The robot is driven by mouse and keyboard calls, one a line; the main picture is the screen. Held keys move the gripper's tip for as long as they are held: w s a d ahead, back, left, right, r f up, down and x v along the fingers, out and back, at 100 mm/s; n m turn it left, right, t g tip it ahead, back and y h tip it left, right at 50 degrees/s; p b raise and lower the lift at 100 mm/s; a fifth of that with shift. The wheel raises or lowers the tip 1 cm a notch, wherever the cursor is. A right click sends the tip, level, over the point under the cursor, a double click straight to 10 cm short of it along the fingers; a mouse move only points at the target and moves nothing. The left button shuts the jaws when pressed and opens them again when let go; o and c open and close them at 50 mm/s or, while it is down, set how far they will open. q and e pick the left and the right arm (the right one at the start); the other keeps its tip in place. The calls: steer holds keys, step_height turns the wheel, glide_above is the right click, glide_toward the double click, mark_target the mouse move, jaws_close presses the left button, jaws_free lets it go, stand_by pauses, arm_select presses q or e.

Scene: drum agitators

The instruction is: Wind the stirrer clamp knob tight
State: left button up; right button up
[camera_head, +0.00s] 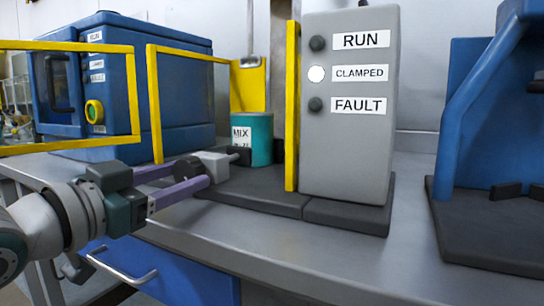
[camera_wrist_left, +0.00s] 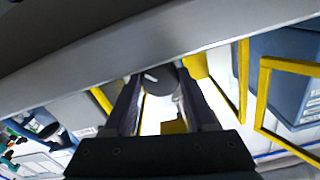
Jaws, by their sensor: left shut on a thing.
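My left gripper (camera_head: 190,178) reaches in from the left, its fingers shut on a dark round knob (camera_wrist_left: 160,78), the stirrer clamp knob. In the head view the knob (camera_head: 187,167) is mostly covered by the fingers. It sits at the near left side of a small grey clamp block (camera_head: 212,165). A short black piece (camera_head: 240,155) sticks out of the block toward a teal drum (camera_head: 262,138) labelled MIX. On the grey panel (camera_head: 348,150), the CLAMPED lamp (camera_head: 317,73) is white; the RUN and FAULT lamps are dark. My right gripper is not in view.
Yellow guard frames (camera_head: 153,105) stand behind my left gripper, and a yellow post (camera_head: 292,105) stands beside the panel. A blue cabinet (camera_head: 170,95) is at the left back, a blue stand (camera_head: 475,110) at the right. The grey bench front (camera_head: 260,235) is clear.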

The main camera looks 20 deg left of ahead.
arm_select(q)
steer(key=shift+m, duration=0.3)
steer(key=o, duration=1.4)
steer(key=shift+c, duration=0.2)
steer(key=shift+s, duration=0.15)
steer(key=s+p, duration=0.1)
steer(key=s, duration=0.8)
steer(key=shift+s+a, duration=0.35)
steer(key=shift+a, duration=0.05)
